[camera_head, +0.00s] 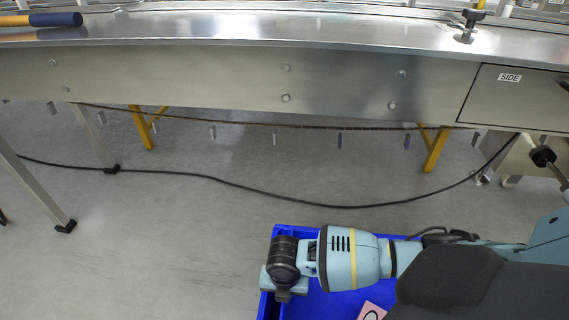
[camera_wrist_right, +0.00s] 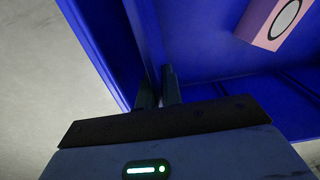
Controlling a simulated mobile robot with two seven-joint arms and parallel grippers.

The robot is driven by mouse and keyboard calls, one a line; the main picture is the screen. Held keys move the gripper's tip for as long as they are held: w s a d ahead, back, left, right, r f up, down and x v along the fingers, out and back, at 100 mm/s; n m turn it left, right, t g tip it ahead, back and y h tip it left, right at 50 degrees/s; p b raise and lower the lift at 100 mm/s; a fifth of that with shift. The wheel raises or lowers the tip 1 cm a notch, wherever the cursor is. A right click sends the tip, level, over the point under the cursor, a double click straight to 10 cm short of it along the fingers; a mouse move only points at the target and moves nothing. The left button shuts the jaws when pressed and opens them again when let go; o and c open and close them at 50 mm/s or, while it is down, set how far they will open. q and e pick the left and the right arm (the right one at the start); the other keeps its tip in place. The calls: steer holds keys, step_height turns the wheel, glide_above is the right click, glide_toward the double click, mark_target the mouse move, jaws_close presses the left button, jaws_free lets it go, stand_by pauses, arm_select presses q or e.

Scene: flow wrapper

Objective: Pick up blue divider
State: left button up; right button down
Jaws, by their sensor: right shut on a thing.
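A blue divider (camera_wrist_right: 146,32) shows as an upright thin panel in the right wrist view, inside the blue bin and close to its side wall. My right gripper (camera_wrist_right: 158,88) is shut on the divider's edge, one dark finger on each side of it. In the head view my right gripper (camera_head: 283,292) points down at the left side of the blue bin (camera_head: 297,232). The arm hides much of the bin, and I cannot make out the divider apart from the bin there. My left gripper is not in view.
A pink box with a dark ring on a white patch (camera_wrist_right: 270,22) is in the bin; part of it shows in the head view (camera_head: 371,312). A steel machine (camera_head: 230,75) spans the back. A black cable (camera_head: 300,200) hangs below it. Floor left of the bin is clear.

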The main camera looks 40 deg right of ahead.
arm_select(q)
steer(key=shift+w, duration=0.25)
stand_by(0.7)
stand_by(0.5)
